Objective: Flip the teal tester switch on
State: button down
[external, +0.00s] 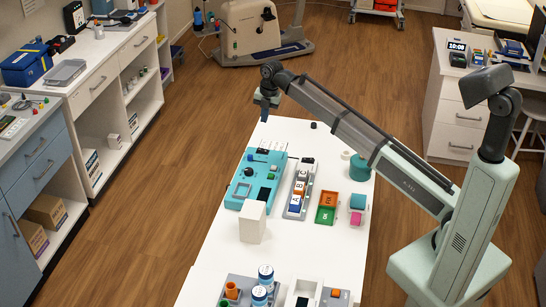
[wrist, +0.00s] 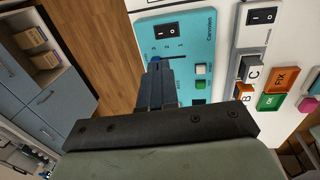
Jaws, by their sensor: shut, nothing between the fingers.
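The teal tester (external: 237,190) lies on the white table, left of the grey strip, in the external view. In the wrist view its teal face (wrist: 200,43) shows a black rocker switch (wrist: 162,31) with white marks, near printed numbers. I cannot tell clearly which side of the rocker is pressed. My gripper (external: 264,119) is above the far end of the table, apart from the tester. In the wrist view my gripper (wrist: 154,64) has its fingers together and empty; they overlap the tester's left part in the picture and hide some of its face.
A grey strip (external: 288,209) with its own black rocker switch (wrist: 262,16) and lettered blocks lies right of the tester. Orange and green trays (external: 325,215) lie further right. A white box (external: 252,224) stands in front of the tester. A teal round container (external: 360,168) stands at right.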

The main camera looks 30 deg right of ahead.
aim_at(260, 149)
jog(key=f, duration=0.4)
jog(key=w+a+f, duration=0.1)
jog(key=f, duration=0.8)
jog(key=shift+w+a+f, duration=0.15)
jog(key=shift+a+f, duration=0.05)
jog(key=shift+f, duration=0.05)
jog(key=shift+w+f, duration=0.1)
jog(key=shift+f, duration=0.1)
jog(key=shift+s, duration=0.2)
jog(key=shift+s+d+r, duration=0.1)
jog(key=shift+s+d, duration=0.35)
jog(key=shift+d, duration=0.1)
jog(key=shift+r, duration=0.15)
notch_tip(260, 149, up, 14)
jog(key=s+d, duration=0.1)
jog(key=shift+s+d, duration=0.15)
dwell(0.3)
jog(key=shift+f, duration=0.2)
